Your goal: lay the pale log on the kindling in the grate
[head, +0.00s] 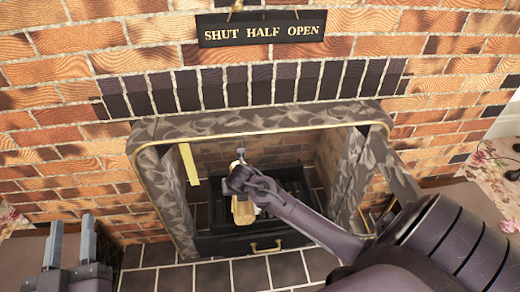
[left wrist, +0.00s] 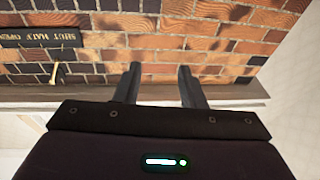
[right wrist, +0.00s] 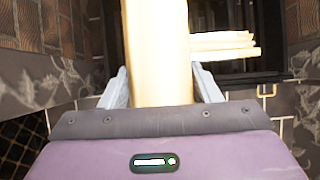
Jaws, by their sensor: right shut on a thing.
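The pale log (right wrist: 158,45) is between the fingers of my right gripper (right wrist: 158,85), which is shut on it. In the head view my right gripper (head: 240,180) reaches into the fireplace opening, over the grate, and hides part of the log (head: 242,212). The kindling (right wrist: 225,45), several pale sticks, lies in the dark grate (right wrist: 265,65), just right of the log in the right wrist view. I cannot tell whether log and kindling touch. My left gripper (head: 71,240) is open and empty at the lower left; its parted fingers also show in the left wrist view (left wrist: 159,75).
A marble surround (head: 165,190) with brass trim frames the opening. A brass handle (head: 266,246) is on the dark front below the grate. A yellow strip (head: 189,165) hangs inside at the left. A sign (head: 262,28) reads "SHUT HALF OPEN". The tiled hearth (head: 155,280) is clear.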

